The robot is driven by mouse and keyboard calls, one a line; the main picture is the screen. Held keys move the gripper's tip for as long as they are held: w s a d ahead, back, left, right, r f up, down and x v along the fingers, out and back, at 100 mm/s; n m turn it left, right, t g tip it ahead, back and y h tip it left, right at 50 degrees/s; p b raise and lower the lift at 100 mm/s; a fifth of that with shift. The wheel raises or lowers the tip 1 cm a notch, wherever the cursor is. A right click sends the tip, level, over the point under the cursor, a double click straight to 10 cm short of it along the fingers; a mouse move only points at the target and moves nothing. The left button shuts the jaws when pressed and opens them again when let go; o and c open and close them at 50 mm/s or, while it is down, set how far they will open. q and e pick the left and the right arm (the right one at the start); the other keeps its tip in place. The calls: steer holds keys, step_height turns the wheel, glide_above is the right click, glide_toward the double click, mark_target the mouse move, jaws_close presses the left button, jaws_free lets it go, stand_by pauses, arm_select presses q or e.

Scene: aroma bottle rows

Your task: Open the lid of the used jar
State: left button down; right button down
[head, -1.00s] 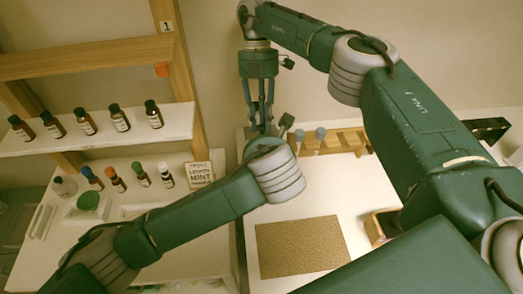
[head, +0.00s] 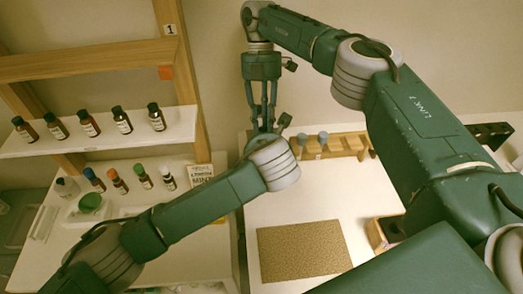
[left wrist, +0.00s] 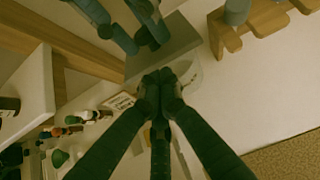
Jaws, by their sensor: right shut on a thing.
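My right gripper (head: 264,124) points down near the back wall, its long fingers close together. In the left wrist view its fingers (left wrist: 143,28) are shut on a flat grey piece (left wrist: 177,45), which looks like the jar's lid. A pale curved rim (left wrist: 192,76) shows just under this piece and may be the used jar; most of it is hidden. My left gripper (left wrist: 160,88) has its fingertips drawn together in front of the grey piece and the rim. I see nothing clearly between them. In the head view, my left forearm and wrist hide this gripper.
Dark bottles (head: 122,120) stand in a row on the left upper shelf (head: 170,132). Colour-capped bottles (head: 117,181), a green dish (head: 90,203) and a lettered sign (head: 199,170) are below. A wooden rack (head: 345,143) stands right of the grippers. A brown mat (head: 303,252) lies in front.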

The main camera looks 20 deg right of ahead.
steer(key=c, duration=1.5)
jaws_free()
steer(key=shift+s+f, duration=0.2)
steer(key=shift+f, duration=0.1)
arm_select(q)
steer(key=shift+w+d+r, duration=0.15)
steer(key=shift+w+r, duration=0.15)
steer(key=shift+r, duration=0.25)
arm_select(e)
steer(key=shift+r, duration=0.1)
